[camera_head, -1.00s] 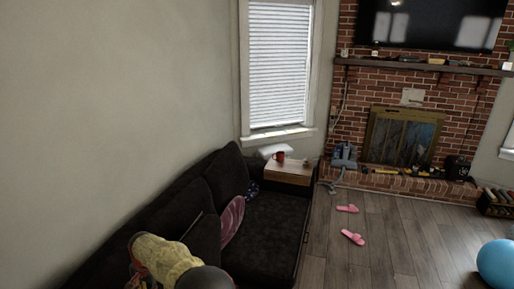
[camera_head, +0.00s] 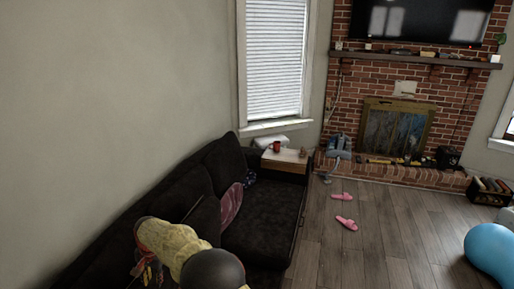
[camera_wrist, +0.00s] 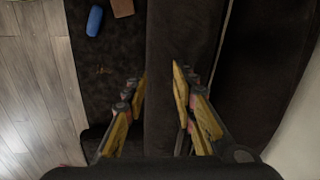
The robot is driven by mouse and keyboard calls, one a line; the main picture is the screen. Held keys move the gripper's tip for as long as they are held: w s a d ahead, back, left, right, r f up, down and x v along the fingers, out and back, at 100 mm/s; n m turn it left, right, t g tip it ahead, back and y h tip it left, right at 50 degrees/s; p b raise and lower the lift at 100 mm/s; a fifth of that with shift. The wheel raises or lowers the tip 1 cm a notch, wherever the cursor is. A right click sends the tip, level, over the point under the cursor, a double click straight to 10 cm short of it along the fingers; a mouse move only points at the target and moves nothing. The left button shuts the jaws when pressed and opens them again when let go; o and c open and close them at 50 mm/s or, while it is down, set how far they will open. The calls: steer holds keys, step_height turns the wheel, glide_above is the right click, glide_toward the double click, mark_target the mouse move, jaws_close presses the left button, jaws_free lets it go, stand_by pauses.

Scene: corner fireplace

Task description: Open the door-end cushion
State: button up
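The dark sofa (camera_head: 262,225) stands along the left wall, with upright dark back cushions (camera_head: 196,195) behind its seat. In the wrist view, a dark upright cushion (camera_wrist: 165,120) runs between the two fingers of my gripper (camera_wrist: 160,72). The fingers are apart, one on each side of it, and I cannot tell if they touch it. In the head view my gripper (camera_head: 147,268) is low over the near part of the sofa, partly hidden by my yellow arm.
A pink patterned pillow (camera_head: 231,204) leans on the sofa. A wooden tray with a red mug (camera_head: 276,147) is at its far end. In the wrist view a blue object (camera_wrist: 94,20) lies on the seat. Pink slippers (camera_head: 345,223) and a blue ball (camera_head: 491,250) are on the floor.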

steer(key=w+d+r, duration=0.2)
steer(key=d+r, duration=0.7)
steer(key=r, duration=0.1)
steer(key=s+d+r+t+b, duration=0.1)
steer(key=s+d+r+b, duration=0.15)
steer(key=d+r, duration=0.75)
steer(key=s+d+r+t+b, duration=0.15)
steer(key=s+d+r, duration=0.4)
steer(key=d, duration=0.95)
steer(key=s+d+r+n+t+h, duration=0.1)
steer(key=s+d+r, duration=0.3)
steer(key=s+d, duration=0.8)
steer(key=s+d+f+b, duration=0.1)
steer(key=s+d+f, duration=0.1)
steer(key=s+d, duration=0.3)
steer(key=s+d+f+n+t+h+b, duration=0.1)
steer(key=s+d+f, duration=0.2)
steer(key=s+d, duration=0.3)
steer(key=s, duration=0.2)
steer(key=shift+s+f, duration=0.3)
steer(key=shift+s, duration=0.1)
steer(key=shift+t, duration=0.25)
